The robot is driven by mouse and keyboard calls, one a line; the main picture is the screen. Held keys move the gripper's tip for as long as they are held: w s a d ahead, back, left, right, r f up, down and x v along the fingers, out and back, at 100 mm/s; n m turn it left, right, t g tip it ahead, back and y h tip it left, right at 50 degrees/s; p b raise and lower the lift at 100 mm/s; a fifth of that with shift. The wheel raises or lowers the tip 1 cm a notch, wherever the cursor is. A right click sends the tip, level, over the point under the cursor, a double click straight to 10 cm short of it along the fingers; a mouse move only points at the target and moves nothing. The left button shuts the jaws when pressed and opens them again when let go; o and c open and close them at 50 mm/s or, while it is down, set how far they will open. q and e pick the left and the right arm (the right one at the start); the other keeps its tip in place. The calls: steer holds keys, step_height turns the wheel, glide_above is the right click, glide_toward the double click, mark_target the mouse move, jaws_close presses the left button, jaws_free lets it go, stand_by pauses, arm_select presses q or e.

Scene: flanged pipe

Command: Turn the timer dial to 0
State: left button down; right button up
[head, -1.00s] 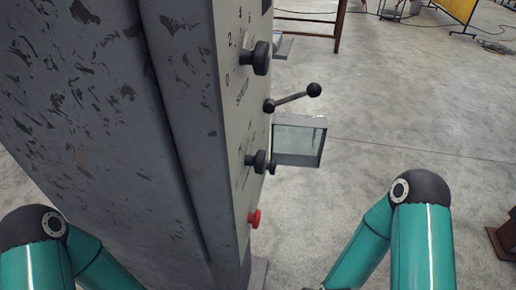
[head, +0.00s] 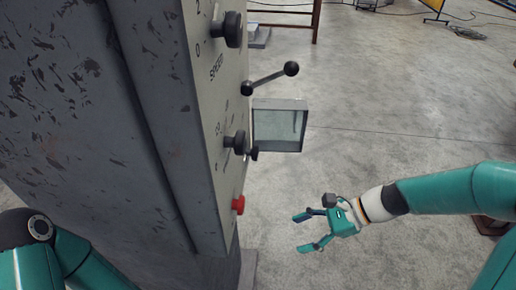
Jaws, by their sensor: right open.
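A grey machine cabinet (head: 85,110) with a light control panel on its right side fills the left half of the head view. The panel carries two black dials, an upper one (head: 232,30) near the SPEED lettering and a lower one (head: 236,143) with small scale marks beside it. I cannot read which is the timer dial, nor its setting. My right gripper (head: 301,233) is open and empty, right of the panel and below the lower dial, apart from it. My left gripper is out of view.
A black ball-ended lever (head: 270,78) sticks out between the dials. A framed glass box (head: 279,126) juts out right of the lower dial. A red button (head: 238,205) sits below. Grey floor (head: 400,110) lies open to the right.

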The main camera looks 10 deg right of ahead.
step_height(320, 180, up, 15)
steer(key=w+d+m+t+y, duration=0.1)
steer(key=d+m+t+y, duration=0.1)
steer(key=m+t+y, duration=0.15)
steer(key=y+b, duration=0.1)
steer(key=y, duration=0.3)
glide_toward(245, 144)
steer(key=shift+n+h, duration=0.25)
steer(key=shift+n, duration=0.2)
steer(key=x, duration=0.3)
steer(key=p+x, duration=0.1)
steer(key=x, duration=0.2)
steer(key=p+x, duration=0.1)
steer(key=x, duration=0.2)
steer(key=shift+s+a+r, duration=0.1)
steer(key=shift+a+r, duration=0.15)
steer(key=shift+r, duration=0.1)
